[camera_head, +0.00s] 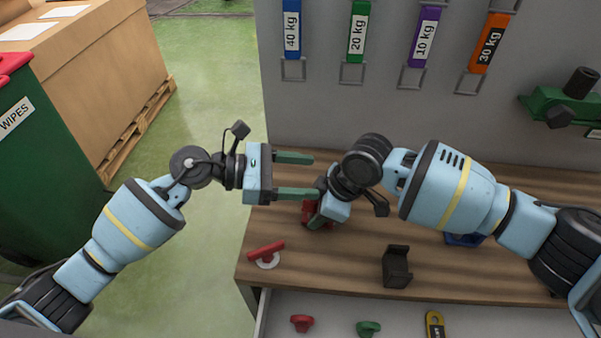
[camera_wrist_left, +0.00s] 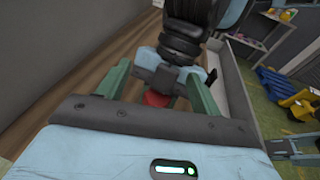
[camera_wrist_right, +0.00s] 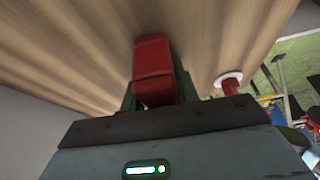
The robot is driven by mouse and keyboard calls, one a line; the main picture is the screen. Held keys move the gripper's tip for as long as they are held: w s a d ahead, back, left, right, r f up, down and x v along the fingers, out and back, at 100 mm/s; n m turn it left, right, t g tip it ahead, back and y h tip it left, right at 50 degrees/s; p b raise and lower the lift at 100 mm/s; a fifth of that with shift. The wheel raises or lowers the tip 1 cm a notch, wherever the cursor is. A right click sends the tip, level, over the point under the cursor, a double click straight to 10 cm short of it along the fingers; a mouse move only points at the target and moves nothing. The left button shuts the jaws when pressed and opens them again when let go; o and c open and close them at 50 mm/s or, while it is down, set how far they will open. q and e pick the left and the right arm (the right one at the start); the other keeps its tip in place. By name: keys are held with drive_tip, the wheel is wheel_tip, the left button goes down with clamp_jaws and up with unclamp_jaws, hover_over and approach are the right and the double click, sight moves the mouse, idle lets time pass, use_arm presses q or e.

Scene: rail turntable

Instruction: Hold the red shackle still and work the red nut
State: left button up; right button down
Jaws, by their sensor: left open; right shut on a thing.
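A red part (camera_head: 306,212), which looks like the red shackle, stands on the wooden bench top. My right gripper (camera_head: 317,221) is shut on it and partly hides it. In the right wrist view the red part (camera_wrist_right: 153,72) fills the space between the green fingers. My left gripper (camera_head: 314,176) is open and empty, its fingers pointing right, close to the right wrist. The left wrist view shows a bit of red (camera_wrist_left: 156,98) beyond its spread fingers. A red bar on a white ring (camera_head: 267,252) lies near the bench's left edge. I cannot tell which red piece is the nut.
A dark bracket (camera_head: 397,270) and a blue piece (camera_head: 463,240) are on the bench. An open drawer (camera_head: 390,310) below holds a red knob, a green knob and a yellow tag. Coloured weight tags (camera_head: 357,32) hang on the grey wall. Green floor lies left of the bench.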

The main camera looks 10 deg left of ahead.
use_arm(q)
drive_tip(key=shift+w+d+m+g, duration=0.1)
drive_tip(key=shift+w+m+g, duration=0.15)
drive_tip(key=shift+m+g, duration=0.95)
drive_tip(key=shift+w+d+m+g, duration=0.1)
drive_tip(key=shift+w+m+g, duration=0.1)
drive_tip(key=shift+m+g, duration=1)
drive_tip(key=shift+w+m+g, duration=0.25)
drive_tip(key=shift+m+g, duration=0.35)
drive_tip(key=shift+g, duration=1.1)
drive_tip(key=shift+y, duration=0.4)
drive_tip(key=shift+w+d+m+g, duration=0.1)
drive_tip(key=shift+w+m+g, duration=0.05)
drive_tip(key=shift+m+g, duration=0.5)
drive_tip(key=shift+f, duration=0.1)
